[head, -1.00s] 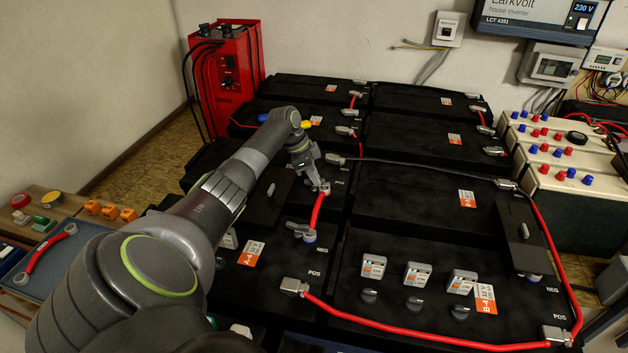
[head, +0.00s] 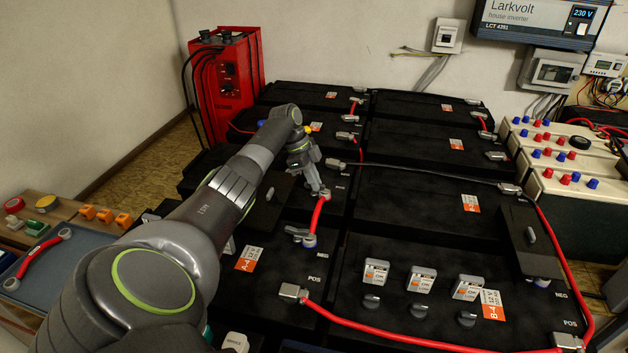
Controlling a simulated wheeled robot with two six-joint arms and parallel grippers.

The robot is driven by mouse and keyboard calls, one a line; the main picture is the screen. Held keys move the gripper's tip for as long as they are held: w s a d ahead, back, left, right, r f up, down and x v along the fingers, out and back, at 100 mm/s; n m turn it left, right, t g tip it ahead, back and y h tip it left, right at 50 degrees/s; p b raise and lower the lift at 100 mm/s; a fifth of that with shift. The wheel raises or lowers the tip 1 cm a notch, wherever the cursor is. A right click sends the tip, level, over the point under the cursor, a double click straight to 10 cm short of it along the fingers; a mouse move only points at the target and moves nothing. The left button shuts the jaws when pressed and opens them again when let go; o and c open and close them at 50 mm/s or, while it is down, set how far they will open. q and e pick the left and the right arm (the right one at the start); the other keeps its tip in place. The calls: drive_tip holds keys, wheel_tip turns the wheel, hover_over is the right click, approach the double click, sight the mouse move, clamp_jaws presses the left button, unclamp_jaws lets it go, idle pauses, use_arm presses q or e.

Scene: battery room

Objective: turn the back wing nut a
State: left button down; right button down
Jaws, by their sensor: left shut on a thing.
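A short red link cable (head: 317,218) joins two battery terminals left of centre. Its front end has a grey clamp (head: 300,235) by the NEG mark on the A-4 battery (head: 262,285). Its back end is at the wing nut (head: 325,195), small and mostly covered by my gripper. My left gripper (head: 322,191) reaches down from behind and is shut on this back wing nut. The exact fit of the fingers is too small to tell. My right gripper is not in view.
Black batteries fill the middle, with grey clamps and a long red cable (head: 425,339) in front. A red charger (head: 225,85) stands at the back left. A blue tray (head: 70,262) with a red link lies at the left. Cell testers (head: 575,160) stand at the right.

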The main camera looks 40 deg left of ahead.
use_arm(q)
drive_tip(key=c, duration=1.5)
unclamp_jaws()
drive_tip(key=v, duration=1.7)
drive_tip(key=shift+w+r, duration=0.1)
drive_tip(key=shift+r, duration=0.15)
